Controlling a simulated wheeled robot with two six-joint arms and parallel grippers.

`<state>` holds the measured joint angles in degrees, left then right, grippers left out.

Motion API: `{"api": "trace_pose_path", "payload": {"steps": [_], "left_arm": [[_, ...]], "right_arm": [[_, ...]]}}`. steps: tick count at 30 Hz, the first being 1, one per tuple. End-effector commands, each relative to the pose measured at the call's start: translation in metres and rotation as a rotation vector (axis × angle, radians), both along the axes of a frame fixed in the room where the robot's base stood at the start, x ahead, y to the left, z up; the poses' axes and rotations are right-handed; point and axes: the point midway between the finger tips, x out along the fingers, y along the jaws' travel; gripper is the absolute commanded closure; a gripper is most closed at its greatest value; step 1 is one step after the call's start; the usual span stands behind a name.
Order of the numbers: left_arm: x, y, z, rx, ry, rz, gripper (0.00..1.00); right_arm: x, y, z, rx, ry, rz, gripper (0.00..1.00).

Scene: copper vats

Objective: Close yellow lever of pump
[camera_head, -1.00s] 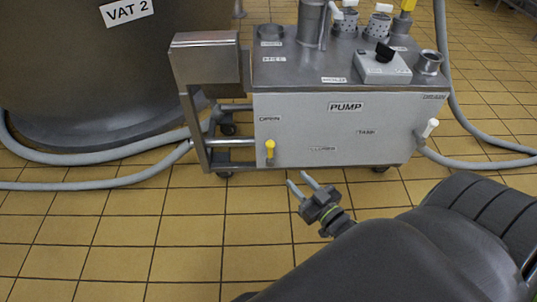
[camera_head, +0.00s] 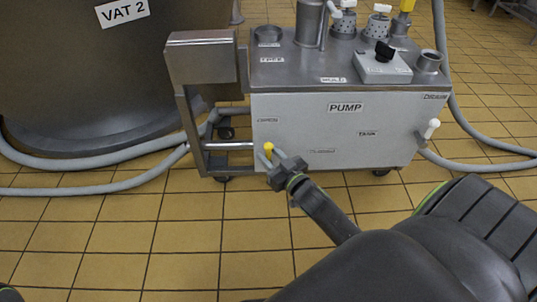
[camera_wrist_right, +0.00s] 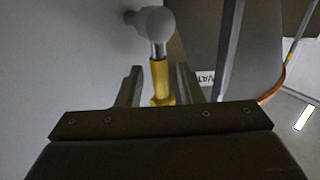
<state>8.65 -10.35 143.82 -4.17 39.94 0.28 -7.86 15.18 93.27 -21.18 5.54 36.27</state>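The yellow lever (camera_head: 268,147) sits low on the left of the grey pump front (camera_head: 350,130). My right gripper (camera_head: 267,158) is at the lever, with its fingers partly hiding it. In the right wrist view the yellow lever (camera_wrist_right: 160,80) stands between the two fingers of my right gripper (camera_wrist_right: 158,75), on a grey round fitting (camera_wrist_right: 156,22). Gaps show on both sides of the lever, so the fingers are open around it. My left gripper is not in view.
A white lever (camera_head: 432,129) is on the pump's right side. Grey hoses (camera_head: 90,188) lie on the yellow tiled floor at left, by the big vat (camera_head: 90,75). The floor in front of the pump (camera_head: 180,240) is clear.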

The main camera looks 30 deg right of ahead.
Motion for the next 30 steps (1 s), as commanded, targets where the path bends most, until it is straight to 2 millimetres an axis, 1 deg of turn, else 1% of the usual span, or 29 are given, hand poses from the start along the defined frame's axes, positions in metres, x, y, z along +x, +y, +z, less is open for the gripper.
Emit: {"api": "trace_pose_path", "payload": {"steps": [1,4,12,13,18,20,21,30], "left_arm": [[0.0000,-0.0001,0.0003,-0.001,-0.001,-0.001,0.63],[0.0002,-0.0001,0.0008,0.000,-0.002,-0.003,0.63],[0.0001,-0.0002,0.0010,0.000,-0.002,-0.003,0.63],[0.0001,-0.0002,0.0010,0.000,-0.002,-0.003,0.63],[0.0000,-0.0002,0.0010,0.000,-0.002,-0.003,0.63],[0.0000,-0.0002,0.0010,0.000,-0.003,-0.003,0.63],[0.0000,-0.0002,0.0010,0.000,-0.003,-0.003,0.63],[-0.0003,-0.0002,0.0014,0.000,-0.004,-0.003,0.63]], "right_arm": [[0.0045,0.0004,0.0002,-0.001,-0.001,0.000,0.67],[0.0089,0.0004,0.0000,0.000,0.000,0.000,0.67],[0.0101,0.0005,-0.0001,0.000,0.001,0.000,0.67],[0.0101,0.0005,0.0000,0.000,0.001,0.000,0.68],[0.0100,0.0006,0.0000,0.000,0.000,0.000,0.90],[0.0099,0.0006,0.0000,0.000,0.000,0.000,0.98],[0.0099,0.0006,0.0001,0.000,0.000,0.000,1.00],[0.0099,0.0003,0.0001,0.000,0.000,0.001,1.00]]}}
